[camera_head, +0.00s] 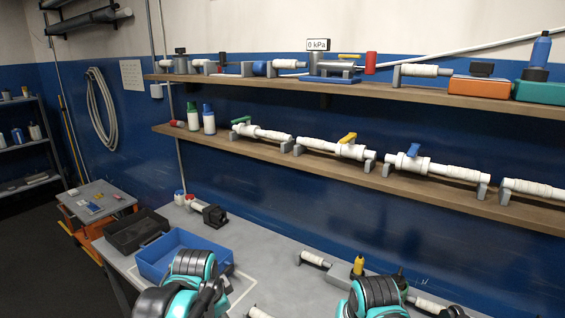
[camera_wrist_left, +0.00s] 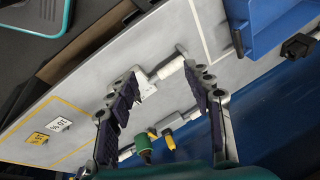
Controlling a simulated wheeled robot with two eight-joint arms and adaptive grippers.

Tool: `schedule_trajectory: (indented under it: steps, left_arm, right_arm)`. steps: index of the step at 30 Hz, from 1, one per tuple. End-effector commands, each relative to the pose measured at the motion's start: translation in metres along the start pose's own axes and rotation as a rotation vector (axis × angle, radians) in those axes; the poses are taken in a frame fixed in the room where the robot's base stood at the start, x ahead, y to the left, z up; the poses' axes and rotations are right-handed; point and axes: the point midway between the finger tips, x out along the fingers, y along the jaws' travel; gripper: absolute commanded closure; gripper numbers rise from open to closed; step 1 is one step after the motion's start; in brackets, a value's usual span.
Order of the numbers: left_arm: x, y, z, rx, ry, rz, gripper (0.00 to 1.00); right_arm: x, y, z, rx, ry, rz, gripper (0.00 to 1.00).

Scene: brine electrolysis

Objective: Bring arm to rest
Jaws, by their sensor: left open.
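My left gripper (camera_wrist_left: 163,74) is open in the left wrist view, its two dark padded fingers apart with nothing gripped. A white pipe piece in a grey holder (camera_wrist_left: 168,70) shows on the table beyond the gap between the fingertips. In the head view my left arm is at the bottom, with the left gripper (camera_head: 214,296) low over the table beside the blue bin (camera_head: 158,262). My right arm is at the bottom right of the head view. A dark part of the right gripper (camera_head: 452,312) shows at the lower edge, but its fingers cannot be made out.
The grey table (camera_head: 275,262) holds a black tray (camera_head: 128,232), a black clamp (camera_head: 214,215) and several pipe pieces (camera_head: 315,259). The blue bin also shows in the wrist view (camera_wrist_left: 272,25). Two wall shelves (camera_head: 250,151) carry pipes and valves. The table's back middle is fairly clear.

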Motion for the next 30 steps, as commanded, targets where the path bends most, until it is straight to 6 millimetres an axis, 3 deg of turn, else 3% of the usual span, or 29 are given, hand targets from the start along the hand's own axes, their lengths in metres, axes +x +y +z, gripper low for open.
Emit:
schedule_trajectory:
  steps: [1,5,12,18,30]
  left_arm:
    - [-0.007,0.013,0.017,-0.093,0.017,-0.022,0.49]
    - [-0.016,0.044,0.054,-0.363,0.077,-0.076,0.49]
    - [-0.010,0.089,0.105,-0.761,0.191,-0.132,0.49]
    - [-0.003,0.102,0.119,-0.892,0.234,-0.142,0.49]
    - [-0.003,0.103,0.120,-0.900,0.237,-0.142,0.49]
  right_arm:
    - [-0.004,0.009,0.013,-0.025,0.028,-0.005,0.63]
    - [-0.010,0.029,0.041,-0.105,0.107,-0.015,0.63]
    - [-0.007,0.055,0.081,-0.224,0.227,-0.011,0.63]
    - [-0.003,0.062,0.092,-0.263,0.266,-0.005,0.63]
    - [-0.003,0.062,0.093,-0.266,0.268,-0.005,0.63]
